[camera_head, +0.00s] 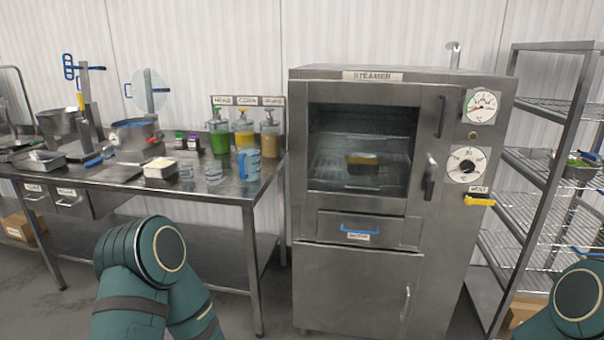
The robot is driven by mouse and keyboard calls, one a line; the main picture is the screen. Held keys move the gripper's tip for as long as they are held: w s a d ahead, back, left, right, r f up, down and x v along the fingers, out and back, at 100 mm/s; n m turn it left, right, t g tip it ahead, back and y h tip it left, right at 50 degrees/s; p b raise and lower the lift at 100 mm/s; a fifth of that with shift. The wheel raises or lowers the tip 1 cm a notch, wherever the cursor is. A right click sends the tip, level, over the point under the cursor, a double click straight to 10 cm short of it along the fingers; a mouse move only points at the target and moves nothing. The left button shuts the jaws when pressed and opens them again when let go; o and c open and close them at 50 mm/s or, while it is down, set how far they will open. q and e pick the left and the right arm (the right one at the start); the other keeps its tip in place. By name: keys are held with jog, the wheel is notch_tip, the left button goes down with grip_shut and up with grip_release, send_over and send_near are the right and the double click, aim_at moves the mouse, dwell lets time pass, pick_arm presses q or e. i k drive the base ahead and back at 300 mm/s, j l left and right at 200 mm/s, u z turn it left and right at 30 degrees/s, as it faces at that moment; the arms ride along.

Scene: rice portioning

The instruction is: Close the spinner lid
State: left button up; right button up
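The spinner looks to be the round metal pot with a blue rim (134,139) on the steel table at the left. A clear round disc with a blue handle (150,91), which looks like its lid, stands upright above the pot, so the spinner appears open. Teal links of my arms show at the bottom left and bottom right. Neither of my grippers is in view, and nothing shows near the lid.
Open floor lies in front.

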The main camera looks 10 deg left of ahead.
aim_at(147, 77)
jog(key=i+j, duration=0.15)
jog(key=j, duration=0.25)
jog(key=i+j, duration=0.15)
jog(key=j, duration=0.25)
jog(key=i+j+z, duration=0.1)
jog(key=j, duration=0.3)
jog(key=i+j, duration=0.2)
jog(key=j, duration=0.2)
jog(key=i+j, duration=0.1)
jog(key=j, duration=0.3)
jog(key=i+j, duration=0.15)
jog(key=j, duration=0.3)
jog(key=i+j+z, duration=0.1)
jog(key=j, duration=0.3)
jog(key=j+z, duration=0.1)
jog(key=j, duration=2.35)
jog(key=k+j, duration=0.15)
jog(key=j, duration=0.3)
jog(key=j+z, duration=0.1)
jog(key=j, duration=0.4)
jog(key=k+j, duration=0.15)
jog(key=j, duration=0.8)
jog(key=k+j+z, duration=0.1)
jog(key=j, duration=0.4)
jog(key=k, duration=0.05)
